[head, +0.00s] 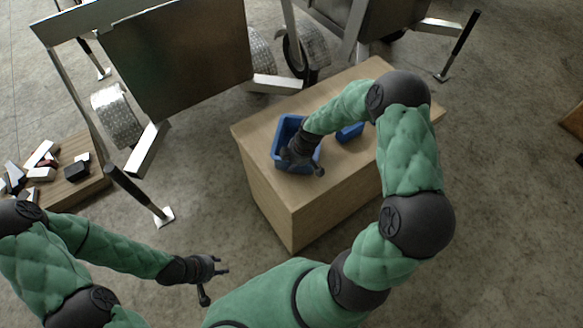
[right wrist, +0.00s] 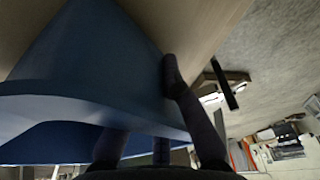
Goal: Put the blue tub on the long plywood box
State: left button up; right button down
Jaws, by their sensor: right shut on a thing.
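The blue tub (head: 281,136) is at the left end of the long plywood box (head: 262,125), on its top or just above it; I cannot tell which. My right gripper (head: 305,165) is shut on the tub's near right wall, and the arm hides part of the tub. In the right wrist view the tub (right wrist: 90,60) fills the upper left, with a finger along its wall and the plywood box (right wrist: 205,20) behind. My left gripper (head: 216,284) is open and empty, low over the floor, left of the box.
A second blue thing (head: 350,132) is on the box, partly hidden by my right arm. Aluminium trailers (head: 178,55) stand behind. A wooden board (head: 82,183) with several small blocks lies at the left. The floor right of the box is clear.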

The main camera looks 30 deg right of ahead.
jog(key=shift+f, duration=0.55)
jog(key=shift+f, duration=0.1)
jog(key=c, duration=1.4)
grip_release()
